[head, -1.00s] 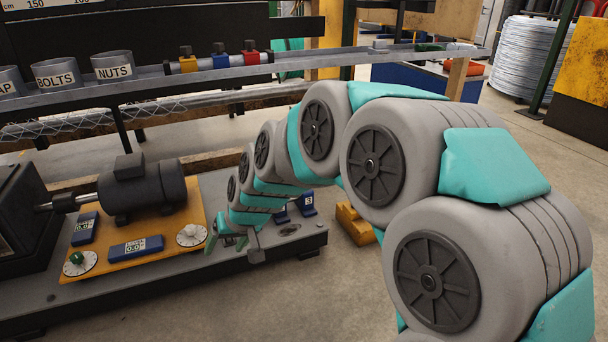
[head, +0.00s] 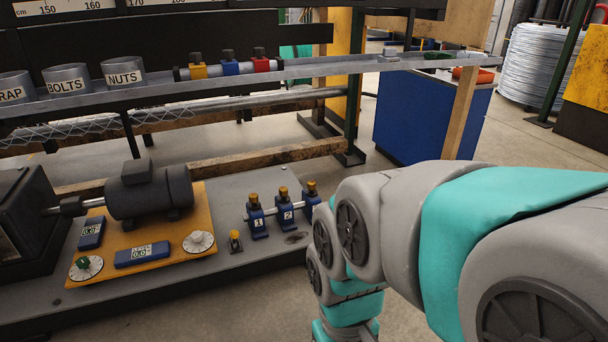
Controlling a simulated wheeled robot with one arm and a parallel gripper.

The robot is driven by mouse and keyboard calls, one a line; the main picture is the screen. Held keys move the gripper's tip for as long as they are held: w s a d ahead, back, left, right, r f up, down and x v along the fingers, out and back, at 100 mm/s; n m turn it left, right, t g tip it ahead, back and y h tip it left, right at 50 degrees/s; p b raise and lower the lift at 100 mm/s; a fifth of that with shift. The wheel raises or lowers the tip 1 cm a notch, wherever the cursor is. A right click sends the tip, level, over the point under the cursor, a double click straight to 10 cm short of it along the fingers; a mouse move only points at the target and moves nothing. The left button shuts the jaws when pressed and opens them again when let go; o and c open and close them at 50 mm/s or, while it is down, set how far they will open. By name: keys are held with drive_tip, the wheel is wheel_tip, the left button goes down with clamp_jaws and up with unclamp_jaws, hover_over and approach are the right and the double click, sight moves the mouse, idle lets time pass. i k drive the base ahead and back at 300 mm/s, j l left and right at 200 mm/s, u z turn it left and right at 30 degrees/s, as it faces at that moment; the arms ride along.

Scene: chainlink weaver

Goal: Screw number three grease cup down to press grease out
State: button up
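Several blue bearing blocks stand in a row on a shaft on the grey machine bed, each topped by a brass-yellow grease cup. The left block (head: 257,220) is marked 1 and the middle block (head: 286,214) is marked 2. The third block (head: 311,203) is at the right, close to my arm in the picture; its number cannot be read now. Its grease cup (head: 311,187) stands upright on top. My arm bends down at the right and leaves the picture at the bottom edge, so my gripper is out of sight.
A small yellow-capped fitting (head: 235,240) stands left of the blocks. A motor (head: 150,192) sits on an orange plate (head: 190,259) with dials and a blue meter. A grey rail (head: 300,75) with labelled cups and coloured valves runs above. Floor is clear behind the bed.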

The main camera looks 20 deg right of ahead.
sight(310, 184)
drive_tip(key=i+z, duration=0.15)
drive_tip(key=z, duration=0.2)
drive_tip(key=i+j+z, duration=0.1)
drive_tip(key=z, duration=0.25)
drive_tip(key=i+j+z, duration=0.1)
drive_tip(key=z, duration=0.2)
